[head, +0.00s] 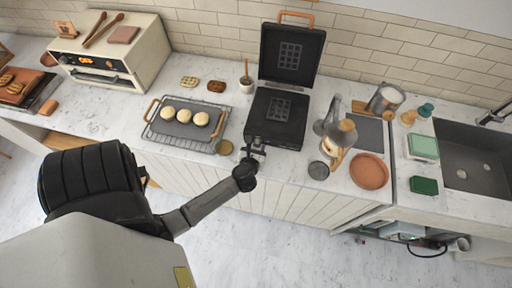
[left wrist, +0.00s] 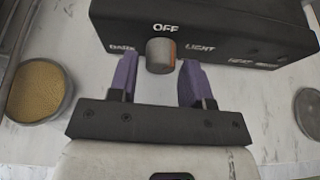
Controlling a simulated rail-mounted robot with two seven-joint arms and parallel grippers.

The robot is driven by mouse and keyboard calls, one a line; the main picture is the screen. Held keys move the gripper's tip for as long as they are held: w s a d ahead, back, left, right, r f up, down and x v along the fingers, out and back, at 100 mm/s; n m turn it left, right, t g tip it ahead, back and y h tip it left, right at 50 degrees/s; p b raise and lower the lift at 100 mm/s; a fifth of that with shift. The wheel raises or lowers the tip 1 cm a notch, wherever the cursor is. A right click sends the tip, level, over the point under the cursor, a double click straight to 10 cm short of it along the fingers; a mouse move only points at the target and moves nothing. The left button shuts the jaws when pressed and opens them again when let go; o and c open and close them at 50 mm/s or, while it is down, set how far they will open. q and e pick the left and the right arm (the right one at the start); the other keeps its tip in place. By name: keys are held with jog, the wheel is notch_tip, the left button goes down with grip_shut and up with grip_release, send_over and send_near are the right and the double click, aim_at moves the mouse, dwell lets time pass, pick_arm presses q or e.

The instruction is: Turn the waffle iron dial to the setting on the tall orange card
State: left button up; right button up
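The black waffle iron (head: 290,60) stands open on the counter, its lid raised. In the left wrist view its grey dial (left wrist: 160,55) sits on the black front panel (left wrist: 225,35), below "OFF", with "DARK" to its left and "LIGHT" to its right. A further label at right is blurred. I cannot tell the dial's pointer direction. My left gripper (head: 255,148) is at the iron's front; its purple fingers are apart, either side of the dial, with visible gaps. A small orange-brown upright piece (head: 65,29) on the oven may be the card; its markings are unreadable. My right gripper is out of view.
A tray with pale round pieces (head: 150,132) lies left of the iron. A round tin (head: 224,147) stands close left of my gripper; a grey round lid (head: 318,170) is to its right. A metal pitcher (head: 340,133) and terracotta plate (head: 369,171) stand further right.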

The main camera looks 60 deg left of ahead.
pick_arm(q)
jog(key=c, duration=0.7)
jog(key=shift+w+d+r+m+g+y+p, duration=0.15)
jog(key=shift+m+g+y+p, duration=0.25)
jog(key=shift+m+p, duration=0.6)
jog(key=shift+m+g+y+p, duration=0.3)
jog(key=shift+m+y+p, duration=0.15)
jog(key=shift+p, duration=0.25)
jog(key=shift+f+m+g+y, duration=0.2)
jog(key=shift+m+g+y, duration=0.2)
jog(key=shift+m, duration=0.45)
jog(key=o, duration=1)
jog(key=shift+c, duration=0.2)
